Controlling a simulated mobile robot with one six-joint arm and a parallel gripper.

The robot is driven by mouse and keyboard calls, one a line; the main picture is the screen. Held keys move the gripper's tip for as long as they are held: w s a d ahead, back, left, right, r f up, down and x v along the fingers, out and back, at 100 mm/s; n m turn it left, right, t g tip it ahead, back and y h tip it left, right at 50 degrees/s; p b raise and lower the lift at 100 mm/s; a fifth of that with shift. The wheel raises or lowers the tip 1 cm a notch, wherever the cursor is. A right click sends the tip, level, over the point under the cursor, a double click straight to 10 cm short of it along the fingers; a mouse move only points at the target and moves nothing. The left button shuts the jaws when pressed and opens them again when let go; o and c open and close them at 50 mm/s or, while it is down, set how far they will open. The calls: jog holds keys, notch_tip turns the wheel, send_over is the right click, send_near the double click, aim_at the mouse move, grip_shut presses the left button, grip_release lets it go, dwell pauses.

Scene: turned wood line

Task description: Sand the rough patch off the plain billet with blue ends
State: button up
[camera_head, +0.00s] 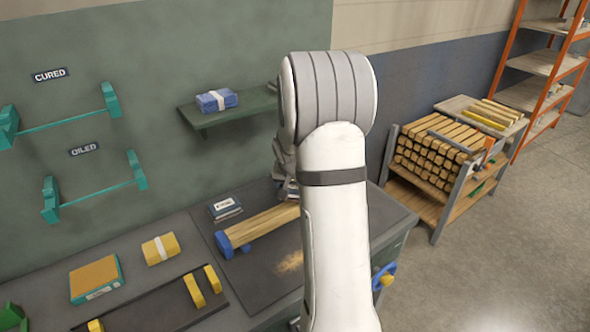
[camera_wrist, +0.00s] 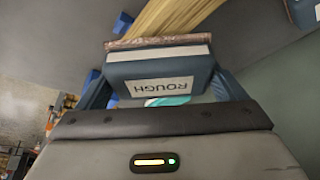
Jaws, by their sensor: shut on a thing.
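A pale wooden billet (camera_head: 262,222) lies on the dark mat of the bench, with blue at its left end (camera_head: 224,243). My arm hides its right part in the head view. Part of it also shows at the top of the wrist view (camera_wrist: 180,18). My gripper (camera_wrist: 163,90) is shut on a dark blue sanding block (camera_wrist: 158,68) labelled ROUGH, with a brown gritty face turned towards the billet. In the head view my gripper (camera_head: 285,187) is over the billet's right part, mostly hidden. I cannot tell whether block and billet touch. No rough patch can be made out.
A second dark block (camera_head: 224,208) lies behind the billet, and tan dust (camera_head: 290,262) marks the mat (camera_head: 265,285) in front. A yellow bundle (camera_head: 160,249) and an orange box (camera_head: 95,279) stand left. A wall shelf (camera_head: 240,112) holds a blue bundle (camera_head: 216,100).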

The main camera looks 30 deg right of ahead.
jog(key=shift+s+a+r, duration=0.15)
jog(key=shift+s+r, duration=0.05)
jog(key=shift+r, duration=0.35)
notch_tip(320, 180, up, 2)
jog(key=shift+w+r+p, duration=0.1)
jog(key=shift+w+p, duration=0.05)
jog(key=shift+p, duration=0.6)
jog(key=shift+r+p, duration=0.6)
jog(key=shift+r, duration=0.6)
